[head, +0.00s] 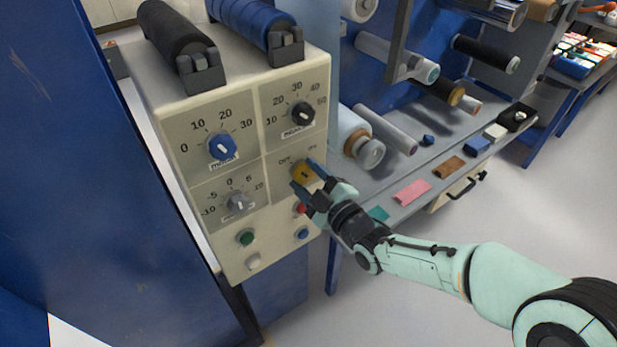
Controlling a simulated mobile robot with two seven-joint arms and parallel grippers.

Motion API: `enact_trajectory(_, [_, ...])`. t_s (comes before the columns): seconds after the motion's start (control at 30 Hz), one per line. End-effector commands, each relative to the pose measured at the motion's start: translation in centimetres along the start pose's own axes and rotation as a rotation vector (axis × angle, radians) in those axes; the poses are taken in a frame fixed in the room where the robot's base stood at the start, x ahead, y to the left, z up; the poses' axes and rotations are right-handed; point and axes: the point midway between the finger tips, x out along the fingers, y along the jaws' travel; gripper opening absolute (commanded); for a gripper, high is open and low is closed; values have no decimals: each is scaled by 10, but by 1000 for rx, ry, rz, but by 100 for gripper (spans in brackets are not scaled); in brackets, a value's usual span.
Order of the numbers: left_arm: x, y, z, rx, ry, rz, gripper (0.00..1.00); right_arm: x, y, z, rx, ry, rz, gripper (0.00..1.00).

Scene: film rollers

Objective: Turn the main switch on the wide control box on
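The wide control box (195,242) is cream, with grey panels and several knobs on its front. Its main switch (301,173) is a yellow round knob at the right of the front, with an OFF mark at its upper left and another mark, partly legible, at its upper right. The way its pointer faces is hard to tell. My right gripper (306,178) is at the yellow knob, with its two dark blue fingers apart, one at its upper right and one at its lower left. Whether they touch it cannot be told. My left gripper is out of view.
A blue knob (222,147), a black knob (301,113) and a grey knob (238,204) surround the switch. A red button (299,209) sits just below my gripper. A grey shelf (414,172) with film rollers stands at the right. Two rolls lie on the box top.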

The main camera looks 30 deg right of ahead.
Motion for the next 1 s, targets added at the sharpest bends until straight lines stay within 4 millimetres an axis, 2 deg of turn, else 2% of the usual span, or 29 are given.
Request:
enact_trajectory(0.27, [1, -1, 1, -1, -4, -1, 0, 0, 0, 0, 27, 1, 0, 23])
enact_trajectory(0.47, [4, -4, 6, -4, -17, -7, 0, 0, 0, 0, 120, 1, -1, 23])
enact_trajectory(1.0, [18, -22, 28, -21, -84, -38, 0, 0, 1, 1, 604, 2, -1, 23])
